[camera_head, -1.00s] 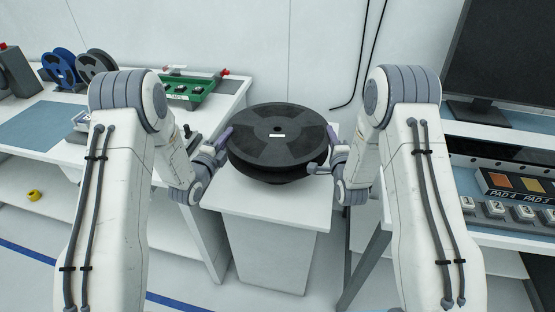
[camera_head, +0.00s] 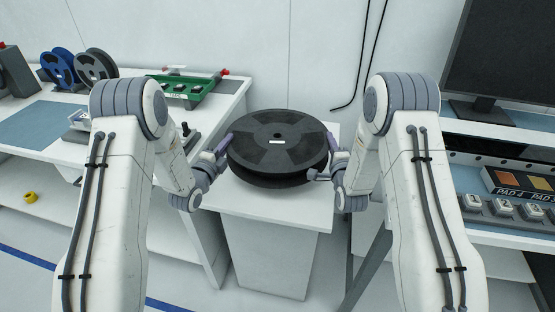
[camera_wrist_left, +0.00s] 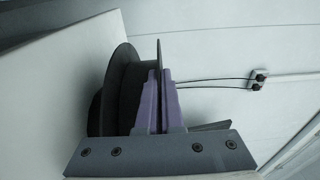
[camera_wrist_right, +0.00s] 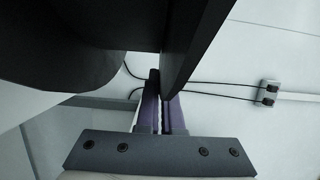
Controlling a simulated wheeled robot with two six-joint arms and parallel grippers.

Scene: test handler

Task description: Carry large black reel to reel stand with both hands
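The large black reel (camera_head: 278,160) lies flat, label up, over the white stand (camera_head: 270,228) in the middle of the head view. I cannot tell whether its underside touches the stand's top. My left gripper (camera_head: 228,142) is at the reel's left rim, and my right gripper (camera_head: 332,145) is at its right rim. In the left wrist view, the purple fingers (camera_wrist_left: 159,100) close on both sides of the upper flange (camera_wrist_left: 158,58). In the right wrist view, the fingers (camera_wrist_right: 164,105) pinch the flange edge (camera_wrist_right: 190,45), which partly hides one finger.
A left table (camera_head: 120,140) holds a green tray (camera_head: 188,91), a blue reel (camera_head: 60,68) and a grey reel (camera_head: 96,65). A right bench carries a monitor (camera_head: 515,55) and a pad panel (camera_head: 520,185). A yellow roll (camera_head: 30,197) lies low at left.

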